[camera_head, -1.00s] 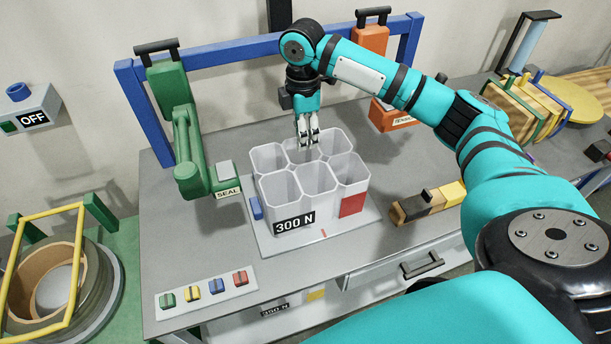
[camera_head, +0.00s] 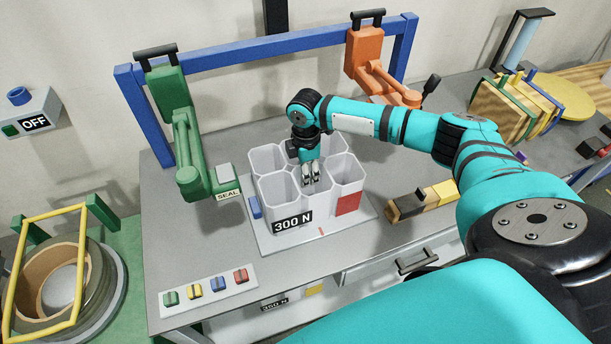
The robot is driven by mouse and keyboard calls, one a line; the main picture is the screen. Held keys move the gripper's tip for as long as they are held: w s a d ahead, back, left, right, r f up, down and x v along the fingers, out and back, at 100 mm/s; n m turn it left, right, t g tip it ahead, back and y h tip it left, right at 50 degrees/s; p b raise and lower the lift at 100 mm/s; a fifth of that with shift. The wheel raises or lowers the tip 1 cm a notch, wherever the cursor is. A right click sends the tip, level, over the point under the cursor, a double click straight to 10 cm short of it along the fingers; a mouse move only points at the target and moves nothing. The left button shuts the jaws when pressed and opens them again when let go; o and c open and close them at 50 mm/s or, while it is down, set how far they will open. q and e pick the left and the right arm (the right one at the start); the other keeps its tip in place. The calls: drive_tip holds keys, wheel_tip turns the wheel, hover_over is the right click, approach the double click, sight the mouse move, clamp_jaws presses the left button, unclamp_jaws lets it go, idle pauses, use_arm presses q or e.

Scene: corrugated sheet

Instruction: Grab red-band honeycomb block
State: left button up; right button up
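The honeycomb block (camera_head: 281,190) is a white cluster of several hexagonal cells. It stands upright on a pale base plate (camera_head: 264,236) on the grey bench. A red patch marks its right front face, and a "300 N" label is at its front. My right gripper (camera_head: 311,182) points down over the middle of the block, with its fingertips at the front middle cell. The fingers look slightly apart, but I cannot tell if a cell wall is between them. My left gripper is not in view.
A green SEAL arm (camera_head: 190,150) stands left of the block, and an orange arm (camera_head: 375,70) stands behind right. A blue frame (camera_head: 250,58) spans the back. Coloured switches (camera_head: 207,290) sit at the front left.

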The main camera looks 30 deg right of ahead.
clamp_jaws()
drive_tip(key=shift+w+r, duration=0.1)
idle(0.6)
